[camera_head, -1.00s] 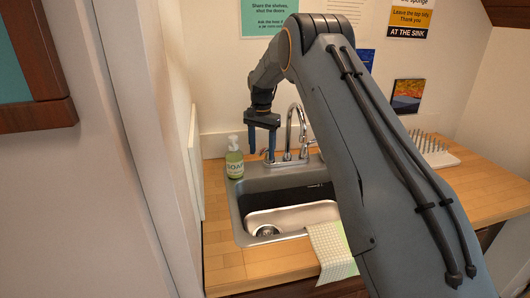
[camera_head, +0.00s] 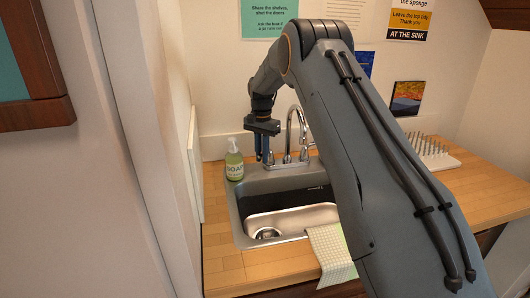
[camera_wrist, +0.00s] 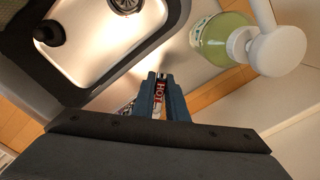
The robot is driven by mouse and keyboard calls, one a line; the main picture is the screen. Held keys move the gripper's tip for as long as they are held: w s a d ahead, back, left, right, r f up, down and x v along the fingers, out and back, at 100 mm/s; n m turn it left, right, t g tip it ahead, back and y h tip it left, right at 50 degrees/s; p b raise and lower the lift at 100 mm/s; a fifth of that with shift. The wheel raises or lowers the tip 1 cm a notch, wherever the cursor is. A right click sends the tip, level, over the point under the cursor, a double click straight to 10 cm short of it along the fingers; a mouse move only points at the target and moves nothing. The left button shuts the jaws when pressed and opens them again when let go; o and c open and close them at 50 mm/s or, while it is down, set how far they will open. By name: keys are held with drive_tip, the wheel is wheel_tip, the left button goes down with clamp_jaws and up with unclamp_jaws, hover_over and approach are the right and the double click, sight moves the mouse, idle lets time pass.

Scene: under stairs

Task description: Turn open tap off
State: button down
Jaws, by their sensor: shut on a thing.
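A silver gooseneck tap (camera_head: 300,126) stands at the back of the sink (camera_head: 237,222). Its right handle (camera_head: 311,147) shows beside the spout in the head view. My gripper (camera_head: 263,158) points down at the left side of the tap. In the wrist view my blue fingers (camera_wrist: 160,88) are closed around the hot handle (camera_wrist: 160,97), marked HOT in red. Most of this handle is hidden by the fingers. I cannot make out a water stream in either view.
A green soap bottle (camera_head: 234,163) with a white pump stands close left of my gripper. A checkered cloth (camera_head: 328,252) hangs over the sink's front edge. A white drying rack (camera_head: 436,155) is at the right. The wooden counter (camera_head: 224,262) at front left is clear.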

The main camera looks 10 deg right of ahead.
drive_tip(key=w+m+b, duration=0.1)
drive_tip(key=m, duration=0.1)
drive_tip(key=w+a+m+b, duration=0.1)
drive_tip(key=m+b, duration=0.1)
drive_tip(key=shift+w+a+f+m, duration=0.1)
drive_tip(key=shift+w+m, duration=0.05)
drive_tip(key=shift+m, duration=0.25)
drive_tip(key=shift+w+a+m+b, duration=0.1)
drive_tip(key=shift+w+m+b, duration=0.2)
drive_tip(key=shift+m, duration=0.3)
drive_tip(key=shift+w+a+m+b, duration=0.15)
drive_tip(key=shift+m+b, duration=0.15)
drive_tip(key=shift+m, duration=0.3)
drive_tip(key=shift+d, duration=0.1)
drive_tip(key=shift+w+m+b, duration=0.35)
drive_tip(key=shift+m+b, duration=0.2)
drive_tip(key=shift+m, duration=0.05)
drive_tip(key=shift+w+m, duration=0.2)
drive_tip(key=shift+m, duration=0.4)
drive_tip(key=c, duration=1)
unclamp_jaws()
wheel_tip(320, 180, up, 7)
drive_tip(key=shift+r+p, duration=0.1)
drive_tip(key=shift+p, duration=0.5)
